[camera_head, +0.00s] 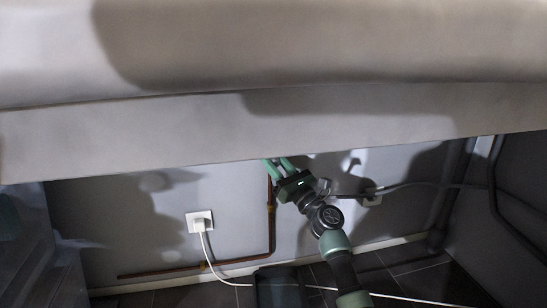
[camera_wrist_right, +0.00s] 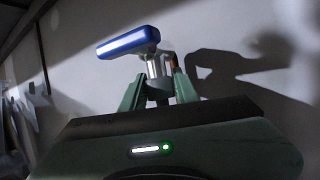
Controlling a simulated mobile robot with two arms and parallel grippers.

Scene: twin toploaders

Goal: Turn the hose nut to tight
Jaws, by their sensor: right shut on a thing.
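In the right wrist view a tap with a blue lever handle (camera_wrist_right: 128,41) and a silver body (camera_wrist_right: 154,67) stands against the wall. The hose nut (camera_wrist_right: 158,88) is the dark grey piece below the silver body. My right gripper (camera_wrist_right: 158,84) has its two green fingers on either side of the nut and is shut on it. In the head view my right gripper (camera_head: 275,164) reaches up beneath the pale counter edge, which hides the tap and nut. My left gripper is in neither view.
The pale counter (camera_head: 220,130) overhangs the wall. A copper pipe (camera_head: 272,225) runs down close to my right gripper. A white socket (camera_head: 200,222) with a plugged-in white cable is to the left. A dark hose (camera_head: 430,184) runs along the wall to the right.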

